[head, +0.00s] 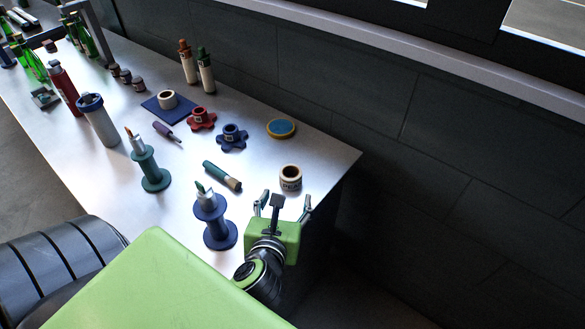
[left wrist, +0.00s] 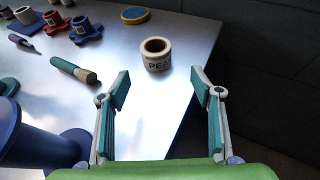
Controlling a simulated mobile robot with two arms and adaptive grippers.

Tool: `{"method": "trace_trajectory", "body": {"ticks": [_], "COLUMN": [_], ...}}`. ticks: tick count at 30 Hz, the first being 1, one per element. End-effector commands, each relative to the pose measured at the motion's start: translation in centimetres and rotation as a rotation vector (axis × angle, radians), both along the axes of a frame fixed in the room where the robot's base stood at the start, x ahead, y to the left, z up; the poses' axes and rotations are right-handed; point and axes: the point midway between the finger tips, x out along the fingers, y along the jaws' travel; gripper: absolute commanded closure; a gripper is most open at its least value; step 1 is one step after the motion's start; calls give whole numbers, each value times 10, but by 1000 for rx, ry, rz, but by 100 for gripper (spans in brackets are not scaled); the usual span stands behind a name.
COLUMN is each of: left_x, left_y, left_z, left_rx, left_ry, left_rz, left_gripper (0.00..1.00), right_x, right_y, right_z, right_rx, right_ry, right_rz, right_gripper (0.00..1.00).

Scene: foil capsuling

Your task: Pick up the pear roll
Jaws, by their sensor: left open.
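The pear roll (head: 290,178) is a short cream ring with a dark lettered label, standing upright near the right end of the metal table. It also shows in the left wrist view (left wrist: 155,56), where its label reads "PEA" and part of a further letter. My left gripper (head: 283,203) is open and empty, just on the near side of the roll. In the left wrist view the fingertips (left wrist: 160,90) are spread wide, with the roll beyond them and apart from them. My right gripper is not in view.
A blue spool (head: 219,234) stands close to the left of my gripper. A green-handled brush (head: 222,175) lies left of the roll. A blue-and-yellow disc (head: 281,128) lies behind it. The table's right edge (head: 345,177) is near the roll.

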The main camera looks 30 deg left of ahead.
Motion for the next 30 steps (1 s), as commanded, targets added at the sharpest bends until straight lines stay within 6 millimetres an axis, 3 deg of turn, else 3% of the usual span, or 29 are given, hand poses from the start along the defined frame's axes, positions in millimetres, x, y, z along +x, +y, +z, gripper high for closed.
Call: {"method": "trace_trajectory", "body": {"ticks": [6, 9, 20, 24, 30], "left_x": [38, 50, 77, 92, 100], "left_y": [19, 24, 42, 50, 54], "left_z": [-14, -21, -31, -40, -45], "left_rx": [5, 3, 6, 4, 1], "left_ry": [-2, -2, -2, -3, -2], "left_rz": [3, 0, 1, 1, 1], "left_gripper": [41, 41, 41, 41, 41], "right_x": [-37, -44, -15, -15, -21], "right_y": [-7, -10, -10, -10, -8], "right_z": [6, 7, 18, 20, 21], "right_rx": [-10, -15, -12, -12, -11], "right_ry": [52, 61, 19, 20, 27], "right_rz": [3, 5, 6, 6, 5], "right_gripper": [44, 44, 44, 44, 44]}}
